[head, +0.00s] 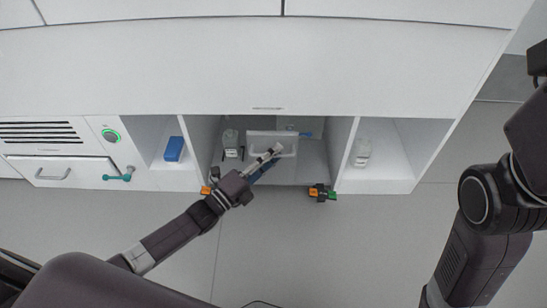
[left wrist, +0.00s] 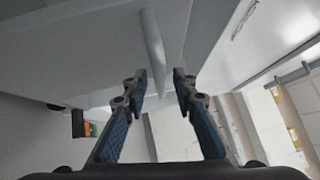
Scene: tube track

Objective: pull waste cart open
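The waste cart (head: 273,138) appears to be the pale box-like unit in the open middle bay of the white cabinet, with a light bar handle on its front. My left gripper (head: 274,153) reaches into the bay from the front, at the handle. In the left wrist view the handle bar (left wrist: 153,45) runs lengthwise between the spread blue-padded fingers of my left gripper (left wrist: 159,78). A gap shows on both sides, and I cannot tell how deep the bar sits. My right arm stands at the right; its gripper is not visible.
Bottles (head: 231,143) and (head: 362,152) and a blue box (head: 174,149) stand in the bays. Black pieces with orange and green parts (head: 322,192) sit low at the bay's front edge. A closed drawer (head: 62,172) is at left. The grey floor (head: 300,245) in front is clear.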

